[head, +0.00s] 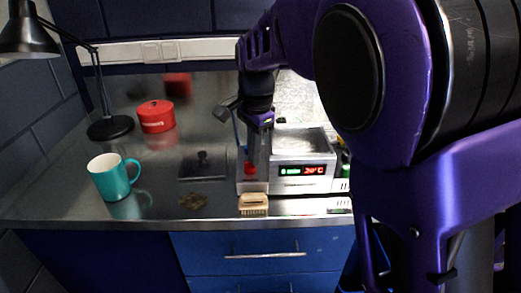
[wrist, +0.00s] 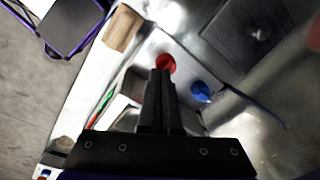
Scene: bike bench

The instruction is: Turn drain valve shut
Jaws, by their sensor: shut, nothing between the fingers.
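A silver bench unit (head: 305,184) with a lit display stands on the steel worktop. A red knob (head: 250,168) sits at its left end, and it also shows in the wrist view (wrist: 165,62). A blue knob (wrist: 202,92) is beside it in the wrist view. I cannot tell from the pictures which knob is the drain valve. My gripper (wrist: 161,73) is shut and empty, its fingertips at the near edge of the red knob and partly covering it. In the head view my gripper (head: 254,160) points down over the red knob; contact cannot be told.
A wooden-backed brush (head: 253,201) lies in front of the unit near the worktop's front edge. A teal mug (head: 110,178), a red tin (head: 156,117) and a black lamp (head: 110,127) stand to the left. A dark flat plate with a knob (head: 203,168) lies left of the unit.

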